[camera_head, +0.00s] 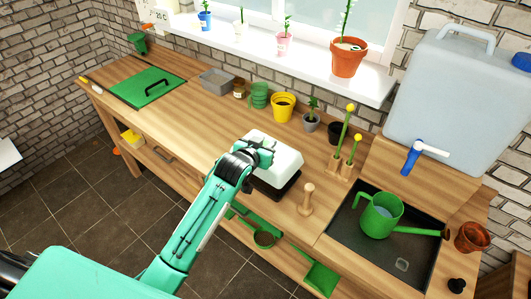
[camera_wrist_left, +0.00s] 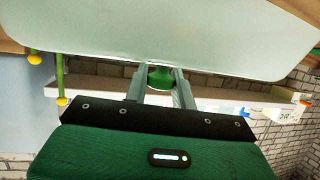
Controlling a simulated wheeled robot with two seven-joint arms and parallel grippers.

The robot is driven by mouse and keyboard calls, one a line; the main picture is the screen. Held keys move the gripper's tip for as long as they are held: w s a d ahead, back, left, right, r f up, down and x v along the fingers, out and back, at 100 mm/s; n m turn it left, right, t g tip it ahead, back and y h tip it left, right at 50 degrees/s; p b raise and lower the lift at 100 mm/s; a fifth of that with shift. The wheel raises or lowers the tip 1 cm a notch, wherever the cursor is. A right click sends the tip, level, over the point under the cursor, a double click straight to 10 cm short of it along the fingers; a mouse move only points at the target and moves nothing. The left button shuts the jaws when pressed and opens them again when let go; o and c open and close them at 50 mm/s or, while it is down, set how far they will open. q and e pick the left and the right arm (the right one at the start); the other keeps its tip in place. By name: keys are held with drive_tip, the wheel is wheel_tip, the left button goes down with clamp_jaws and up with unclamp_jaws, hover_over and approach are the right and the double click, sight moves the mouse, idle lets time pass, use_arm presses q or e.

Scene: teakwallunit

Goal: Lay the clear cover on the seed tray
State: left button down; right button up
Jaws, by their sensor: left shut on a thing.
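The clear cover (camera_head: 283,157) is a pale, whitish dome with rounded corners, near the middle of the bench. The dark seed tray (camera_head: 285,190) shows beneath its front edge; I cannot tell whether cover and tray touch. My left gripper (camera_head: 266,153) is at the top of the cover. In the left wrist view the gripper's two fingers (camera_wrist_left: 160,74) are shut on a green knob (camera_wrist_left: 160,79) at the cover, whose pale surface (camera_wrist_left: 165,38) fills the top of the picture. The tray is hidden there. My right gripper is in neither view.
A wooden dibber (camera_head: 307,199) stands right of the tray. Yellow-tipped sticks (camera_head: 345,140) and several pots, including a yellow one (camera_head: 283,106), stand behind. A green watering can (camera_head: 380,215) sits in the dark basin at right. The bench left of the cover is clear (camera_head: 190,115).

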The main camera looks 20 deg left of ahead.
use_arm(q)
wheel_tip(320, 180, down, 5)
drive_tip(key=shift+r+p, duration=0.1)
drive_tip(key=shift+p, duration=0.35)
drive_tip(key=shift+f, duration=0.2)
drive_tip(key=shift+f, duration=0.15)
drive_tip(key=c, duration=1.1)
unclamp_jaws()
drive_tip(key=shift+c, duration=0.2)
drive_tip(key=b+v, duration=0.2)
drive_tip(key=v, duration=1)
drive_tip(key=shift+b, duration=0.3)
